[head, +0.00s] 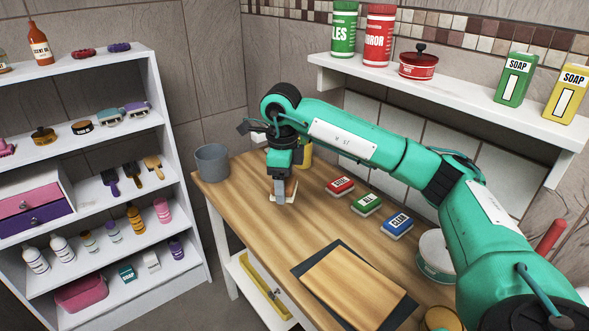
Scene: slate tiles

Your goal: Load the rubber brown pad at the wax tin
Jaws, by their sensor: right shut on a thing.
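My right gripper (282,196) is at the far left part of the wooden table, pointing down. It is shut on a small pad (291,188) with a brown side and a pale underside, mostly hidden by the fingers. The pad is at or just above the table top; I cannot tell if it touches. A round whitish tin (434,262) stands at the table's right, partly covered by my arm. A gold-coloured round container (441,318) shows at the bottom edge. I cannot read which one is the wax tin. My left gripper is not in view.
Red (340,186), green (366,204) and blue (397,224) labelled pads lie in a row on the table (300,230). A wooden board on a dark mat (327,249) lies in front. A grey pot (212,162) stands at the far left corner, a yellow container (306,156) behind my gripper.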

